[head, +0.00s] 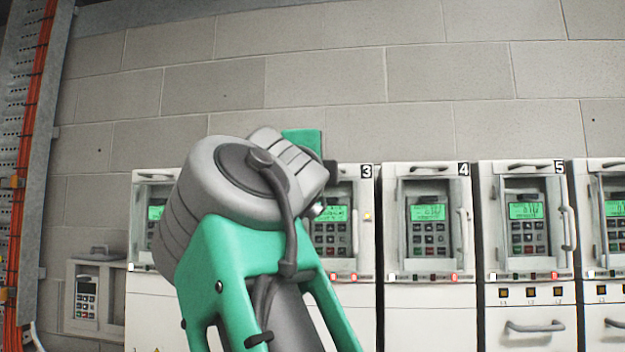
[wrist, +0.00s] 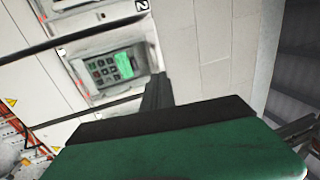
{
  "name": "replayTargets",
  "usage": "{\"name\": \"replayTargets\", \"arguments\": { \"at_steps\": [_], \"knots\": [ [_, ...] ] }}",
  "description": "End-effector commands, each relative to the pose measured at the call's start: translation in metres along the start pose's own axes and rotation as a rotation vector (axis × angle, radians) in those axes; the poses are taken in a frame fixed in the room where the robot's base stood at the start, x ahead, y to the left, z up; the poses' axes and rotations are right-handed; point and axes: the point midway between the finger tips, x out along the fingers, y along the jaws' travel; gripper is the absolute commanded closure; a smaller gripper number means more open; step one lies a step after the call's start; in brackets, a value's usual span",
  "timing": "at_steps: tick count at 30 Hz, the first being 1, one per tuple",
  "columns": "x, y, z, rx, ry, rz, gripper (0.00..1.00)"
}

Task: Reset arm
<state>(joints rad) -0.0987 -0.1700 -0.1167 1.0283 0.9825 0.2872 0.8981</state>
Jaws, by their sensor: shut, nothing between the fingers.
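My arm rises through the middle of the head view, with its grey and green links in front of the drive row. My gripper shows in the wrist view as a green body with a black edge and a dark finger part (wrist: 157,92) beyond it. The fingers are shut, with nothing held. In the wrist view it is in front of a drive with a green-lit keypad panel (wrist: 108,66), near the label 2. In the head view the gripper is mostly hidden behind my arm.
White drive cabinets line the block wall (head: 320,75), including drive 3 (head: 352,300), drive 4 (head: 427,305) and drive 5 (head: 527,295). Their handles stick out. A small keypad box (head: 95,300) and orange cables (head: 30,120) are at left. My arm hides part of the row.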

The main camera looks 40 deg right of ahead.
Motion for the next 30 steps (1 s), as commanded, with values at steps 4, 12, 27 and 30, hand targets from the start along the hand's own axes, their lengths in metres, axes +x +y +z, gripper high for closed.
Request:
{"name": "replayTargets", "arguments": {
  "at_steps": [4,12,27,30],
  "knots": [
    [-0.015,-0.001,0.001,0.003,-0.004,-0.002,1.0],
    [-0.02,0.0,0.002,-0.068,-0.006,0.004,1.0],
    [-0.095,0.253,0.267,-1.254,-0.938,0.082,1.0],
    [-0.135,0.331,0.28,-1.419,-1.14,0.103,1.0]
  ]
}}
